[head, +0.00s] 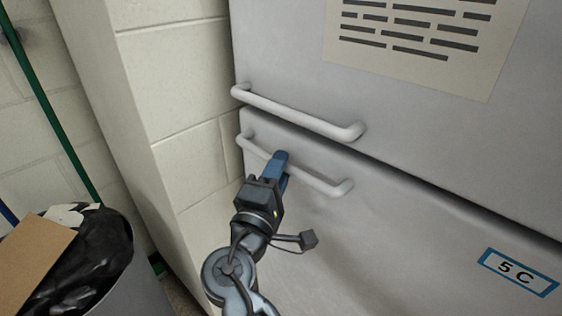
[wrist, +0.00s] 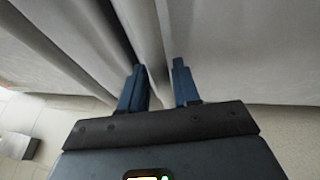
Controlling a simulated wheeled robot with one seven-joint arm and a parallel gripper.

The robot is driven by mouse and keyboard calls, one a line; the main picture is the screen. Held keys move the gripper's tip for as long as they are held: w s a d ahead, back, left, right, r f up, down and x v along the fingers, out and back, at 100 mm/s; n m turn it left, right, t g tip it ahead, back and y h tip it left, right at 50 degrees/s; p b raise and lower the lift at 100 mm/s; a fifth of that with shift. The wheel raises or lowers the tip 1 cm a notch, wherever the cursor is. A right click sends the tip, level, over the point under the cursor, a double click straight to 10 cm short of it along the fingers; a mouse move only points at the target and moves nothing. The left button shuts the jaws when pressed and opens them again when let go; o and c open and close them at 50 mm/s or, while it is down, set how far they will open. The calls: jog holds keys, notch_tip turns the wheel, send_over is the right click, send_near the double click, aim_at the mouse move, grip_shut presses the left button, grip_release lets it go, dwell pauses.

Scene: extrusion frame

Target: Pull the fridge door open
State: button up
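The fridge is light grey with an upper door (head: 420,120) and a lower door (head: 390,240), both closed. The lower door has a pale bar handle (head: 318,181). My gripper (head: 281,158) is at the middle of this handle, its blue fingers reaching over the bar. In the wrist view my gripper (wrist: 159,72) has its two fingers apart, and a pale bar (wrist: 148,35), which looks like the handle, runs down between them. A gap shows beside the right finger, so the fingers do not look clamped on the bar.
The upper door's handle (head: 300,115) is just above my gripper. A pale block wall (head: 180,90) stands close to the fridge's left side. A bin with a black bag (head: 105,250) and cardboard (head: 35,262) is at lower left. A label (head: 517,272) reads 5C.

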jog(key=shift+x, duration=0.8)
jog(key=shift+c, duration=0.4)
grip_shut()
